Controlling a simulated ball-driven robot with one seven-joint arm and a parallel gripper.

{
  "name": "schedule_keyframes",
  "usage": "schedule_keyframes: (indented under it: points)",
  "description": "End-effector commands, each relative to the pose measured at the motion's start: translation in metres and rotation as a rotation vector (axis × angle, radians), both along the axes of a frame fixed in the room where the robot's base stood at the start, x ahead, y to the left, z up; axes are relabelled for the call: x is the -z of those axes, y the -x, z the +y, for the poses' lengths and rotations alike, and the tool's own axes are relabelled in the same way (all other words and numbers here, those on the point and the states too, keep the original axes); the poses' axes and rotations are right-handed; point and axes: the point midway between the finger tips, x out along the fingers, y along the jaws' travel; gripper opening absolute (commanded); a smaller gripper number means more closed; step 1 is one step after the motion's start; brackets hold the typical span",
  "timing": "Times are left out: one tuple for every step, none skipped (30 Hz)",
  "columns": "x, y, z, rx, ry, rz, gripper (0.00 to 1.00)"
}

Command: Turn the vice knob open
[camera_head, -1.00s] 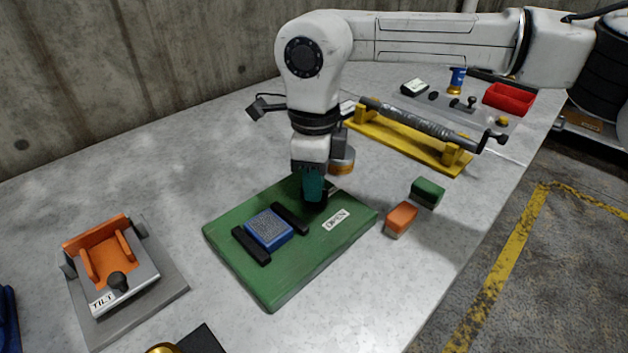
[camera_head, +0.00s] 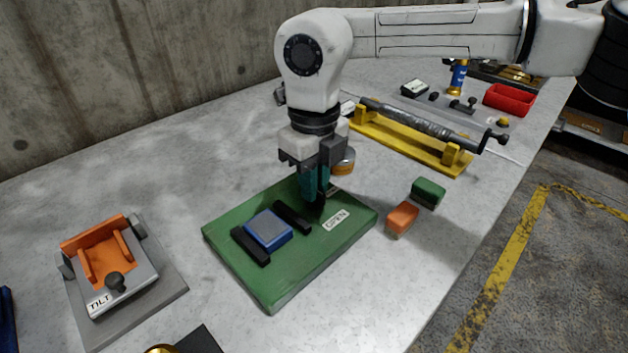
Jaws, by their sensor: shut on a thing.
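The vice is a green board (camera_head: 278,285) on the grey table, with two black jaws (camera_head: 251,246) and a blue block with a grey top (camera_head: 268,229) between them. A white label reading OPEN (camera_head: 336,220) is on the board's right part. My gripper (camera_head: 315,203) points down just right of the right-hand black jaw, near the label. Its teal fingers are shut on the vice knob, which they mostly hide; only dark parts show at the fingertips.
An orange and grey tilt fixture (camera_head: 107,262) stands at the left. An orange block (camera_head: 402,218) and a green block (camera_head: 428,192) lie right of the board. A yellow stand with a grey roller (camera_head: 415,138) and a red tray (camera_head: 508,99) are behind.

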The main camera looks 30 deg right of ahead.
Motion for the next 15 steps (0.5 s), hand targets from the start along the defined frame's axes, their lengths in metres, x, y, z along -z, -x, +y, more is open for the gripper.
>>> schedule_keyframes:
  points:
    - [-0.0006, -0.0004, -0.0005, 0.007, 0.001, -0.001, 0.0]
    - [-0.0006, -0.0004, -0.0005, 0.009, 0.001, -0.001, 0.0]
    - [-0.0006, -0.0004, -0.0006, 0.011, 0.001, -0.001, 0.0]
    - [-0.0006, -0.0004, -0.0006, 0.012, 0.001, -0.001, 0.0]
    - [-0.0006, -0.0004, -0.0005, 0.013, 0.001, -0.001, 0.0]
    - [-0.0006, -0.0004, -0.0006, 0.013, 0.001, -0.001, 0.0]
    - [-0.0006, -0.0004, -0.0006, 0.014, 0.001, -0.001, 0.0]
    - [-0.0006, -0.0004, -0.0006, 0.014, 0.001, -0.001, 0.0]
    - [-0.0006, -0.0004, -0.0006, 0.014, 0.001, -0.001, 0.0]
    - [-0.0006, -0.0004, -0.0006, 0.014, 0.001, -0.001, 0.0]
    - [-0.0006, -0.0004, -0.0006, 0.014, 0.001, -0.001, 0.0]
    - [-0.0006, -0.0004, -0.0006, 0.014, 0.001, -0.001, 0.0]
    - [-0.0006, -0.0004, -0.0006, 0.014, 0.001, -0.001, 0.0]
    - [-0.0006, -0.0004, -0.0006, 0.014, 0.001, -0.001, 0.15]
    - [-0.0006, -0.0004, -0.0006, 0.013, 0.001, -0.001, 0.19]
